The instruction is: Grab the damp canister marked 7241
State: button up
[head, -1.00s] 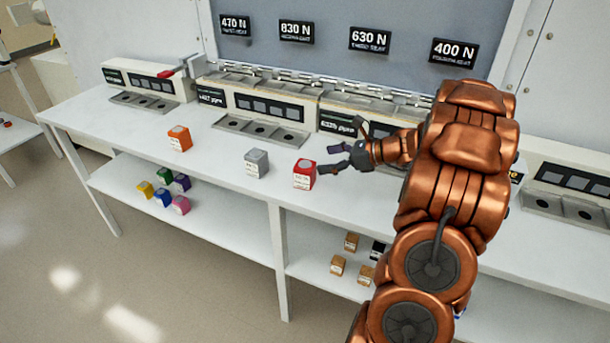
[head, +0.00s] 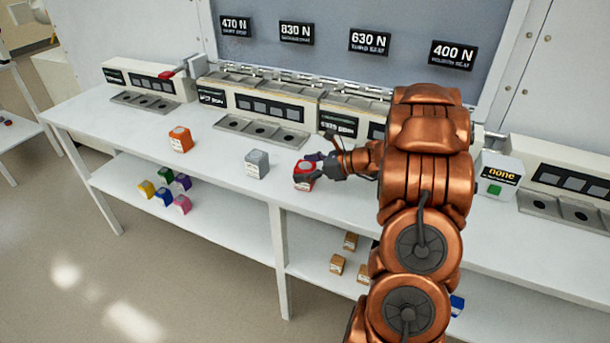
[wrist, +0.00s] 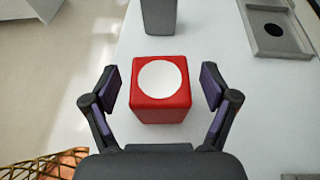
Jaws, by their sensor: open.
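A red canister (head: 304,181) with a white round top stands upright on the white bench near its front edge. In the wrist view the red canister (wrist: 160,103) sits between the two fingers of my gripper (wrist: 160,90). The fingers are open, with a gap on each side of it. In the head view my gripper (head: 313,168) reaches it from the right and partly covers it. A grey canister (head: 257,164) and an orange canister (head: 181,139) stand to its left. I cannot read the number 7241 or see dampness on any of them.
Instruments with trays (head: 262,132) line the back of the bench. A lower shelf (head: 215,221) holds several small coloured blocks, with brown ones (head: 337,264) further right. In the wrist view the grey canister (wrist: 159,16) stands just beyond the red one. The bench front edge is close.

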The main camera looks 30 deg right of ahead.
jog(key=c, duration=1.3)
jog(key=shift+r, duration=0.15)
